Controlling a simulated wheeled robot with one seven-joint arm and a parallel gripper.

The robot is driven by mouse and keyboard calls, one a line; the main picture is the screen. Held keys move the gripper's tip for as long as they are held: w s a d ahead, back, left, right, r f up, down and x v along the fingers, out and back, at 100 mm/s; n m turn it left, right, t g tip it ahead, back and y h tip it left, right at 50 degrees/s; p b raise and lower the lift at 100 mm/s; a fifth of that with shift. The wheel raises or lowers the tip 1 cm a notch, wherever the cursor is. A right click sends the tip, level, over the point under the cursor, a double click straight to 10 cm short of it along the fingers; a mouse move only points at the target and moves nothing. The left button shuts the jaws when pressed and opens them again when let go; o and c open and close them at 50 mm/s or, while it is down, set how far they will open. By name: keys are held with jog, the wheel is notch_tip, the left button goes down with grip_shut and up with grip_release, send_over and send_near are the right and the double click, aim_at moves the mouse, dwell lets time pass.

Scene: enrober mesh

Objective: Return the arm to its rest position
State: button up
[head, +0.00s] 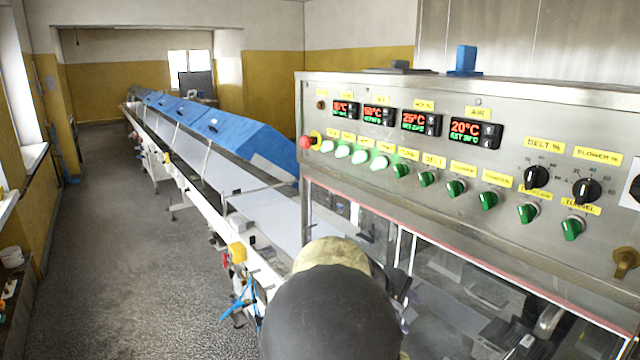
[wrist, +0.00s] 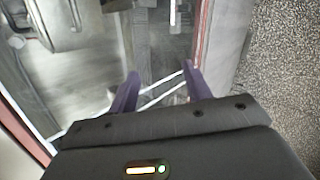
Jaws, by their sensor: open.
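My gripper (wrist: 160,82) shows in the wrist view with its two dark purple fingers spread apart and nothing between them. Below the fingers is a clear panel or window framed in metal, with machine parts behind it. How far the fingertips are from it I cannot tell. In the head view my arm, dark and rounded, rises at the bottom middle in front of the machine. It hides most of my gripper; only a small purple part shows at its right side.
The steel control panel (head: 420,88) with displays, knobs and green switches stands at the right. A long white conveyor (head: 207,170) with blue covers (head: 232,130) runs to the back left. The grey floor (head: 120,240) at the left is open. Small items lie on a ledge at the far left.

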jog(key=s+a+f+m+y, duration=0.1)
jog(key=s+f+m+y, duration=0.3)
jog(key=s, duration=0.5)
jog(key=s+a+f+m+y, duration=0.1)
jog(key=s+f+m+y, duration=0.2)
jog(key=s, duration=0.6)
jog(key=shift+s+a+f+m+g+y, duration=0.2)
jog(key=shift+s+f+m+g+y, duration=0.2)
jog(key=shift+f+m, duration=0.6)
jog(key=shift+c, duration=1.4)
jog(key=shift+w+a, duration=0.1)
